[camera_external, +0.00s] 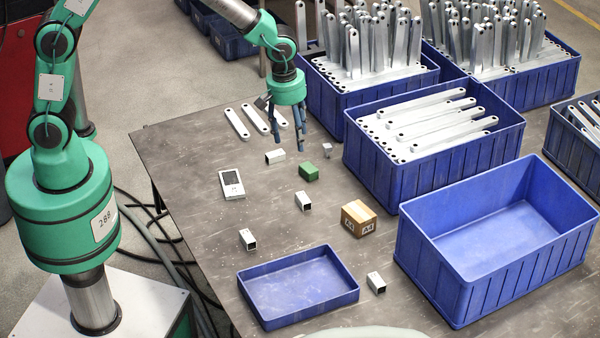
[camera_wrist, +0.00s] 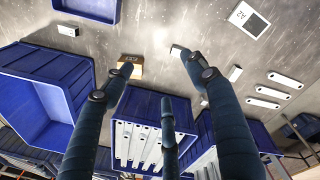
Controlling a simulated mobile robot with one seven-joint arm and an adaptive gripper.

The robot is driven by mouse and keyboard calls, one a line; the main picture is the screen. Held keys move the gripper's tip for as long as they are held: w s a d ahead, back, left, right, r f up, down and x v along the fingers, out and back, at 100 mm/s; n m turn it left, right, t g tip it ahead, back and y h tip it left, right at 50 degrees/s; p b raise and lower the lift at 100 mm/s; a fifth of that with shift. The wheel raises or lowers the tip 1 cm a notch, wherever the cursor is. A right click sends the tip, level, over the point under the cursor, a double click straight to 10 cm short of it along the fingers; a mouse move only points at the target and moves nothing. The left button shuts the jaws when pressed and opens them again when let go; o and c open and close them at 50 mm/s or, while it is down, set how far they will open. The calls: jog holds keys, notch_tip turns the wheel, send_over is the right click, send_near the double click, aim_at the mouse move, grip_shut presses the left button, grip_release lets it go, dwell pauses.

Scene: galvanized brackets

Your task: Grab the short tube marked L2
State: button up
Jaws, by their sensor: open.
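Several short pale square tubes lie apart on the table: one near my gripper (camera_external: 275,156), one in the middle (camera_external: 303,201), one at the left (camera_external: 248,239), and one right of the shallow tray (camera_external: 376,283). Their markings are too small to read, so I cannot tell which is L2. The wrist view shows one tube at upper left (camera_wrist: 68,30) and one at right (camera_wrist: 234,73). My gripper (camera_external: 289,144) is open and empty, fingers pointing down above the table near the far tube. Its spread fingers (camera_wrist: 152,60) fill the lower wrist view.
A green block (camera_external: 309,172), small grey piece (camera_external: 327,149), cardboard box (camera_external: 359,219) and white device with a dark screen (camera_external: 231,184) lie nearby. A shallow blue tray (camera_external: 348,296), an empty blue bin (camera_external: 414,253) and bracket-filled bins (camera_external: 383,175) surround them. Flat brackets (camera_external: 237,122) lie behind.

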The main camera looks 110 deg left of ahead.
jog(key=a+f+n+p, duration=0.1)
jog(key=a+f+n, duration=0.2)
jog(key=a+f, duration=0.2)
jog(key=a+f+n+g, duration=0.1)
jog(key=a+f+n, duration=0.2)
jog(key=f, duration=0.7)
jog(key=shift+a+h+p, duration=0.3)
jog(key=shift+a+p, duration=0.1)
jog(key=shift+a, duration=0.7)
jog(key=shift+w, duration=0.1)
jog(key=b, duration=0.1)
send_over(306, 197)
jog(key=shift+s+a+f, duration=0.1)
jog(key=shift+f, duration=2.05)
jog(key=shift+s+f, duration=0.1)
jog(key=shift+f, duration=2.05)
jog(key=shift+f, duration=0.15)
jog(key=shift+w+f+b, duration=0.15)
jog(key=shift+f+b, duration=0.6)
jog(key=shift+f, duration=1.7)
